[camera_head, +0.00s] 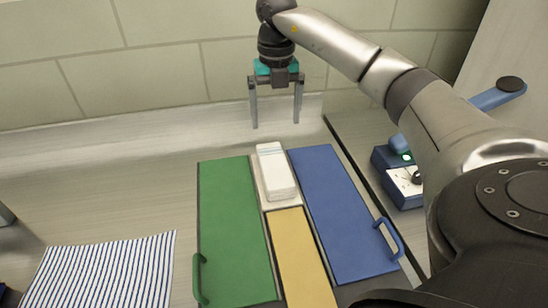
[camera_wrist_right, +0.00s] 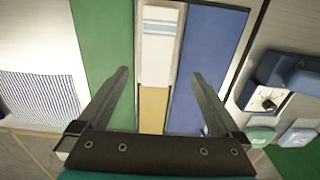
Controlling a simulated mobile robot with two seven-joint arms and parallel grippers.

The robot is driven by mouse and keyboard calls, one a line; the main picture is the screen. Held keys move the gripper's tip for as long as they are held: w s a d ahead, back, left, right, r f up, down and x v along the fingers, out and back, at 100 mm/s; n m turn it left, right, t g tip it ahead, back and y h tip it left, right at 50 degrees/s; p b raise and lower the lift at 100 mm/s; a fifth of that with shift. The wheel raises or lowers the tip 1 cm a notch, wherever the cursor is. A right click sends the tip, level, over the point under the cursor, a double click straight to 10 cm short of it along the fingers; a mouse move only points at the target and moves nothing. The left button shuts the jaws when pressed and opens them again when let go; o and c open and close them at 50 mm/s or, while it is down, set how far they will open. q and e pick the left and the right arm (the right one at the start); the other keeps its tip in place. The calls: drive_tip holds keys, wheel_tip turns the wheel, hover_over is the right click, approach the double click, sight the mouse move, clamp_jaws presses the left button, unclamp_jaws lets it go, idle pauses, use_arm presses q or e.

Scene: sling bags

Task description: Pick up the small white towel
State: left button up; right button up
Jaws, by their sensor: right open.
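The small white towel (camera_head: 275,172) is a folded white stack with faint stripes at its far end. It lies between the green and blue panels, at the far end of the yellow strip. It also shows in the right wrist view (camera_wrist_right: 158,48), centred beyond the fingertips. My right gripper (camera_head: 276,126) is open and empty, above and behind the towel near the wall. Its two fingers show in the right wrist view (camera_wrist_right: 158,75), spread on either side of the towel's line. My left gripper is not clearly in view.
A green panel (camera_head: 232,225) and a blue panel (camera_head: 345,215), each with a handle, flank a yellow strip (camera_head: 300,255). A blue-and-white striped cloth (camera_head: 105,272) lies at left. A blue device (camera_head: 400,180) stands at right. The tiled wall (camera_head: 150,70) is close behind my right gripper.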

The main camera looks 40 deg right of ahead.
drive_tip(key=b, duration=0.1)
hover_over(274, 163)
wheel_tip(274, 163, down, 8)
drive_tip(key=shift+s+d+f, duration=0.15)
drive_tip(key=shift+a+f+b, duration=0.2)
drive_tip(key=shift+f+b, duration=0.3)
drive_tip(key=shift+f, duration=2.65)
drive_tip(key=shift+r, duration=0.1)
drive_tip(key=c, duration=1.3)
drive_tip(key=shift+r, duration=0.1)
wheel_tip(274, 163, up, 20)
drive_tip(key=p, duration=0.3)
